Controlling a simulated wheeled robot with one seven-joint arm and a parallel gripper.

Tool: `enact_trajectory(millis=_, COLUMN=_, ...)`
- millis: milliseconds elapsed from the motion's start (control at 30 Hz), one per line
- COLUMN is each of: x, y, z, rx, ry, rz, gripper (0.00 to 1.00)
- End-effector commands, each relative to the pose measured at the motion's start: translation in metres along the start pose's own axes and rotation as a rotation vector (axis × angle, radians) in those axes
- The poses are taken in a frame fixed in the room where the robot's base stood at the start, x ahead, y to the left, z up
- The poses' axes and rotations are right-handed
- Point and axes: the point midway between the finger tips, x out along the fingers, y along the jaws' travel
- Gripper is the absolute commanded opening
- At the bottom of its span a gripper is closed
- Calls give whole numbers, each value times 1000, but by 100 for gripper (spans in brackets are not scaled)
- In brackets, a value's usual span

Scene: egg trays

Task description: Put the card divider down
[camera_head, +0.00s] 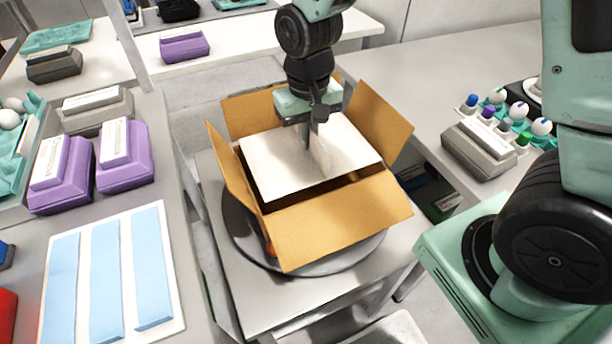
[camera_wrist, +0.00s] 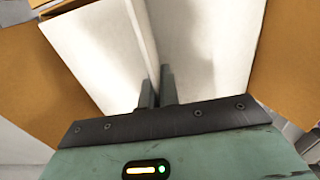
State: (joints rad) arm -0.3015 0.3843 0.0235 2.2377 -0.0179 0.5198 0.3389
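The white card divider (camera_head: 275,175) is a flat sheet with an upright fin (camera_head: 328,150). It lies across the mouth of the open cardboard box (camera_head: 335,225), with a dark gap under its front edge. I cannot tell whether it rests on anything. My gripper (camera_head: 306,138) is above the sheet, pointing down, with its fingers on either side of the fin. In the wrist view the fingers (camera_wrist: 157,88) close on the fin, with white sheet (camera_wrist: 90,55) on both sides. The box's contents are hidden under the divider.
The box's flaps stand open around the divider. The box stands on a round dark plate (camera_head: 238,232) on a grey table. Purple egg boxes (camera_head: 123,165) and a board with blue strips (camera_head: 105,270) lie left. A grey carton (camera_head: 478,150) and colored-capped items stand right.

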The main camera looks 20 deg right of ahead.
Motion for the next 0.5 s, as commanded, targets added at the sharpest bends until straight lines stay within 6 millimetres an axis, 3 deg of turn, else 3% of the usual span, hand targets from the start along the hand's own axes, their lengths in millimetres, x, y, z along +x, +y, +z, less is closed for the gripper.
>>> enact_trajectory(millis=33, x=16, y=0, z=1, rx=0, ry=-7, rz=2, gripper=0)
enact_trajectory(millis=200, x=56, y=1, z=1, rx=0, ry=-6, rz=2, gripper=0)
enact_trajectory(millis=500, x=86, y=0, z=0, rx=0, ry=-1, rz=1, gripper=0)
